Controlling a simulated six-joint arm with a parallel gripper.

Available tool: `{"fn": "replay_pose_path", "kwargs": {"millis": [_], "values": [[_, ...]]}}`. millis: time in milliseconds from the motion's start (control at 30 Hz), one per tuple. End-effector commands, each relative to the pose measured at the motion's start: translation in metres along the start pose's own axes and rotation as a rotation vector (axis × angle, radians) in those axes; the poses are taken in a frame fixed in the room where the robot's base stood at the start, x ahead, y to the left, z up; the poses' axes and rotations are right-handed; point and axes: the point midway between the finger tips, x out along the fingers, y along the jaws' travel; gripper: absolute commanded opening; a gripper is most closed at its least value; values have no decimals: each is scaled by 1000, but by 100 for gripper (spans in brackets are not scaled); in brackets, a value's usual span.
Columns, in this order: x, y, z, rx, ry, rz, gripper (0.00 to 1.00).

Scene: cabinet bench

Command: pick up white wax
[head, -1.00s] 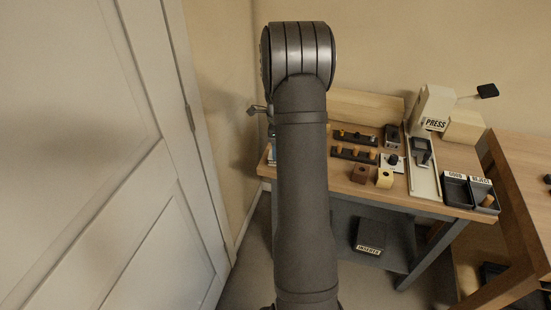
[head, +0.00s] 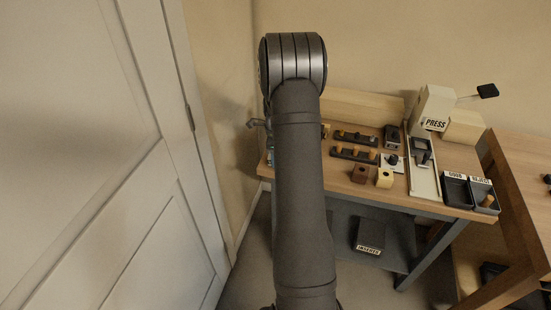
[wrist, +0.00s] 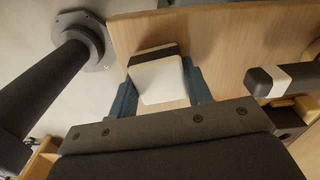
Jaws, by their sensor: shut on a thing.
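In the wrist view a white block with a dark strip along its far side, taken to be the white wax (wrist: 160,80), sits between the two teal fingers of my gripper (wrist: 158,74). The fingers touch its left and right sides, so my gripper is shut on it. The wooden bench top (wrist: 215,45) lies beyond and below the block. I cannot tell how high the block is above it. In the head view my own arm hides the gripper fingers and the block.
A dark bar with a white band (wrist: 275,80) lies to the right in the wrist view. In the head view the bench holds peg racks (head: 354,153), a brown block (head: 360,173), a yellow block (head: 384,177), a press (head: 433,108) and bins (head: 457,190). A door (head: 90,150) stands left.

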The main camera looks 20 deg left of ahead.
Motion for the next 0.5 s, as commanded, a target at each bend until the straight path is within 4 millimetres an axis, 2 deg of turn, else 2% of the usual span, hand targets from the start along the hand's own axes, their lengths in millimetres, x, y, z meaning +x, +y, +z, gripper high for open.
{"fn": "replay_pose_path", "kwargs": {"millis": [267,367,500], "values": [[-3,0,0,0,0,-1,21],[-11,-1,0,0,0,-2,21],[-31,-1,0,0,-1,-4,21]]}}
